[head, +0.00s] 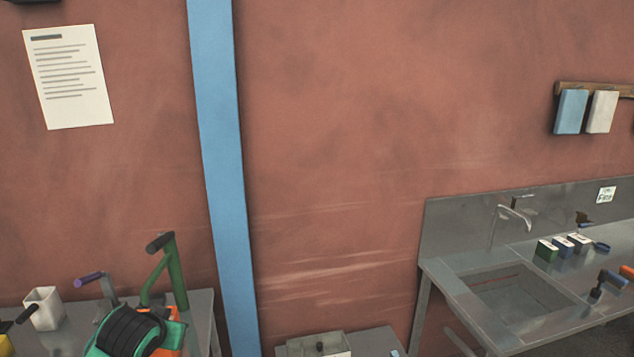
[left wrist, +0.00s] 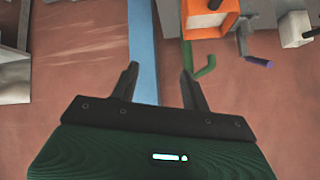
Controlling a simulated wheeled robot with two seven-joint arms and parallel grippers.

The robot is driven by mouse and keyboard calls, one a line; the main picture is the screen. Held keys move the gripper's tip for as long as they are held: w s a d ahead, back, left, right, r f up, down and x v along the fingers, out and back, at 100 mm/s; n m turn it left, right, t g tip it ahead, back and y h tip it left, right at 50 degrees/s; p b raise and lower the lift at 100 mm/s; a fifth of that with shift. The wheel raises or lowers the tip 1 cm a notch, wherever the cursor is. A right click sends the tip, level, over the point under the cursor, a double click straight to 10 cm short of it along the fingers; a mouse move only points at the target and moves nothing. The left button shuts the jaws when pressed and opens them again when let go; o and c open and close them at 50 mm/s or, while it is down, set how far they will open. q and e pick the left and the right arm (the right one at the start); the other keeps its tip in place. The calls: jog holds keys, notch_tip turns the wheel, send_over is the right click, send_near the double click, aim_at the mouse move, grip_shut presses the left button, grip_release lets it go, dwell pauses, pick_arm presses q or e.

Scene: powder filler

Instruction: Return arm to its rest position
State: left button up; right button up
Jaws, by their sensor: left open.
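My left gripper (left wrist: 160,76) shows in the left wrist view, its two dark fingers spread apart with nothing between them. The red-brown wall and a blue post are behind the fingers. In the head view its fingers cannot be made out. A teal and black rounded part at the lower left edge appears to be my own arm, in front of an orange device (head: 172,338). That orange device also shows at the top of the left wrist view (left wrist: 211,14), beyond the fingers. My right gripper is in neither view.
A green lever (head: 176,268), a purple-handled crank (head: 92,279) and a white container (head: 44,309) stand at the lower left. A blue post (head: 222,170) runs up the wall. A steel sink (head: 520,296) is at right. A grey box (head: 312,345) sits low in the middle.

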pick_arm(q)
jog(key=s+d+f+m+g+h, duration=0.1)
jog(key=s+d+f+g, duration=0.35)
jog(key=s+f, duration=0.95)
jog(key=s+d+f+g, duration=0.1)
jog(key=s+d+f, duration=0.1)
jog(key=s, duration=0.8)
jog(key=s+d+f, duration=0.3)
jog(key=s, duration=0.7)
notch_tip(320, 180, down, 33)
jog(key=g+b, duration=0.1)
jog(key=b, duration=0.2)
jog(key=s+a+f+g+b, duration=0.1)
jog(key=s+a+f, duration=0.1)
jog(key=s+f, duration=0.7)
jog(key=s+a+f+b, duration=0.1)
jog(key=s+f+b, duration=0.1)
jog(key=s+f, duration=0.8)
notch_tip(320, 180, down, 5)
jog(key=shift+s+a+r+g+h, duration=0.1)
jog(key=shift+s+a+g+h, duration=0.2)
jog(key=shift+a+g, duration=0.1)
